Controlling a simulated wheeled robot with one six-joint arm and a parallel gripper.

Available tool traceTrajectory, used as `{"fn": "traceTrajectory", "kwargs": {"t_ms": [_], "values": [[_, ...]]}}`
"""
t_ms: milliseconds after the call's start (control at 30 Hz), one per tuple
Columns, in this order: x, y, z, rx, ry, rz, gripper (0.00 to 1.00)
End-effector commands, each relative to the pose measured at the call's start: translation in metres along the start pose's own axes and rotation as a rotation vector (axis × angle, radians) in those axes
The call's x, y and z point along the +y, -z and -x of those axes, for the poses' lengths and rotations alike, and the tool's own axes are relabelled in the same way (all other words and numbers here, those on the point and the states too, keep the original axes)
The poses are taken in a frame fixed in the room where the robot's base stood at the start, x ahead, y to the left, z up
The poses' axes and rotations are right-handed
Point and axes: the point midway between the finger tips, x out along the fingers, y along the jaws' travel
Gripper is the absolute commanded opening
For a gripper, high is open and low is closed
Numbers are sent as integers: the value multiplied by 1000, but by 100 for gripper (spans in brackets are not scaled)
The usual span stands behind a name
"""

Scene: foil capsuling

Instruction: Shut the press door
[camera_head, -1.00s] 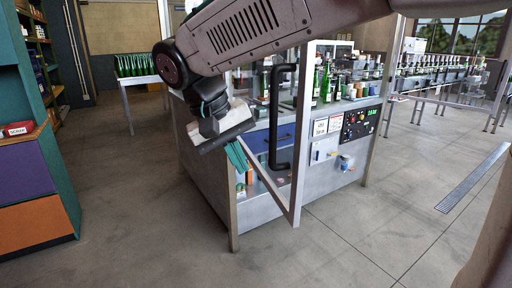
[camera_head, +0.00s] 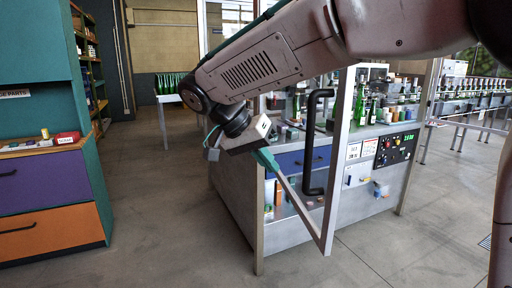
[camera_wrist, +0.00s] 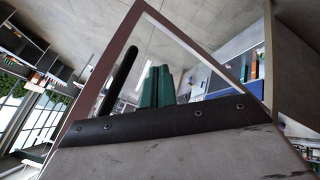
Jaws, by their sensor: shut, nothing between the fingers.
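The press door (camera_head: 330,215) is a metal-framed clear panel with a tall black handle (camera_head: 308,145). It stands open, swung out from the front of the press (camera_head: 362,200). My gripper (camera_head: 266,160) has teal fingers, closed together and empty. In the head view it overlaps the door's lower left part; I cannot tell whether it touches. In the wrist view the shut fingers (camera_wrist: 158,86) point into the area framed by the door frame (camera_wrist: 112,58), beside the black handle (camera_wrist: 120,78). My arm hides the door's upper part.
A blue drawer (camera_head: 298,161) and small items show inside the press, behind the door. Bottles stand on the press top. A teal cabinet with purple and orange drawers (camera_head: 50,230) is at the left. The floor (camera_head: 165,220) between them is clear.

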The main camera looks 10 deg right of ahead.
Motion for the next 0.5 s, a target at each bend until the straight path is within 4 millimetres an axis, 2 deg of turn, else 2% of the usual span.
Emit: {"fn": "traceTrajectory", "kwargs": {"t_ms": [100,300,500], "values": [[1,0,-25,-2,-2,0,0],[27,0,-36,0,1,-1,0],[35,0,-40,0,1,1,0]]}}
